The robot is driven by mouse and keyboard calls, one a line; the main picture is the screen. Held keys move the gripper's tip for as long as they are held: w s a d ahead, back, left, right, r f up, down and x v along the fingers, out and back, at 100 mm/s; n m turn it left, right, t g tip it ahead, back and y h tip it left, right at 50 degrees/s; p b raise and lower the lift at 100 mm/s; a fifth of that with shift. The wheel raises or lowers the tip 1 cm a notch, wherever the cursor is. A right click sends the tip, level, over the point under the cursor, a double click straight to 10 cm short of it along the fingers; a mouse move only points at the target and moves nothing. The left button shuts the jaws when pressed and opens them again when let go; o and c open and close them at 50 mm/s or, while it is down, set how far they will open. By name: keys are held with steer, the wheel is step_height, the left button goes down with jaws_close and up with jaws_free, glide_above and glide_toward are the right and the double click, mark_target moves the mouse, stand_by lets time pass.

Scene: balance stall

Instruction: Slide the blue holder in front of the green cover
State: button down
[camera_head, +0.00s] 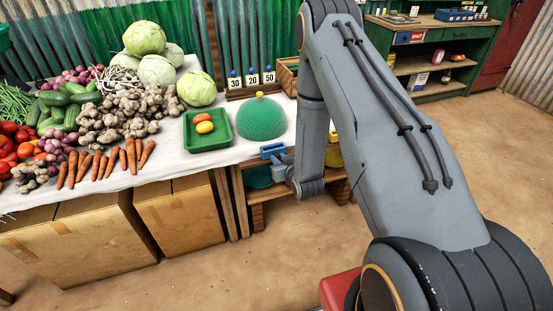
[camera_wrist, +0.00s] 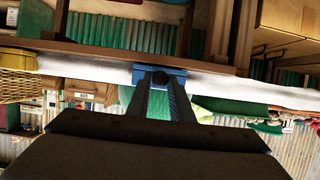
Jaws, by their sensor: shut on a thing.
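The green cover (camera_head: 262,120) is a ribbed dome with a yellow knob, standing on the white cloth near the right end of the table. The blue holder (camera_head: 272,150) is at the table's front edge, just in front of the cover and slightly to its right. My gripper (camera_head: 280,157) reaches it from the front and is shut on it. In the wrist view the blue holder (camera_wrist: 167,73) sits between the fingertips, against the white cloth edge. The fingers hide part of it, and I cannot tell whether it touches the cover.
A green tray (camera_head: 207,143) with a red and a yellow-orange item stands left of the cover. Vegetables fill the table further left. A rack with labels 30, 20 and 50 (camera_head: 252,90) stands behind. The cloth (camera_head: 170,160) has a narrow free strip along its front.

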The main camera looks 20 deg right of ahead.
steer(key=c, duration=1.6)
jaws_free()
steer(key=shift+s, duration=0.1)
steer(key=b+v, duration=0.1)
steer(key=v, duration=0.6)
steer(key=shift+s+r, duration=0.2)
steer(key=shift+s, duration=0.1)
steer(key=s+a+r+g, duration=0.1)
steer(key=s+r+g, duration=0.3)
steer(key=s+r, duration=0.2)
steer(key=s+a+r+g, duration=0.1)
steer(key=s+r+g, duration=0.3)
steer(key=s, duration=0.6)
steer(key=s+a+r+g+h, duration=0.1)
steer(key=s+r+g, duration=0.3)
steer(key=s+r, duration=0.5)
steer(key=shift+a+m+g, duration=0.4)
steer(key=shift+a, duration=0.05)
